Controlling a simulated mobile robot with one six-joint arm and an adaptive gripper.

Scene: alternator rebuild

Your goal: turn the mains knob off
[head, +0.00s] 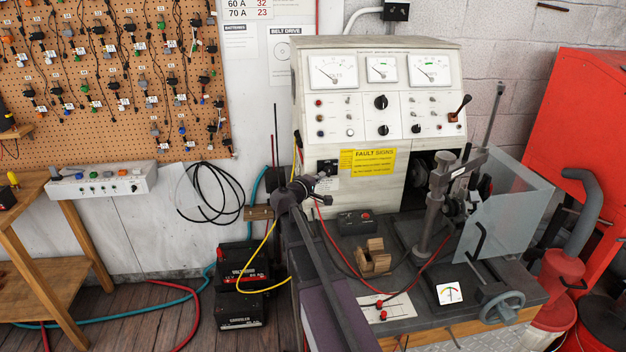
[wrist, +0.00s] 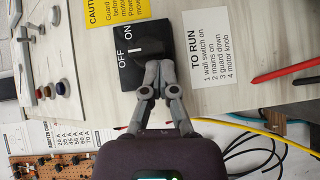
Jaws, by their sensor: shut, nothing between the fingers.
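The mains switch is a black square plate with OFF and ON in white and a dark knob (wrist: 152,46), seen in the wrist view. Which word the knob points to I cannot make out. In the head view its black plate (head: 327,166) is low on the cream cabinet's front, left of the yellow sign. My gripper (wrist: 160,74) is shut and empty, its tips in front of the plate at the knob's lower edge in the wrist view. I cannot tell whether they touch it.
A white TO RUN label (wrist: 222,48) is beside the switch. The cream test cabinet (head: 322,225) stands on a bench with a vice-like stand and clear guard (head: 505,215). Red and black leads lie on the bench. Black batteries (head: 243,268) and hoses are on the floor.

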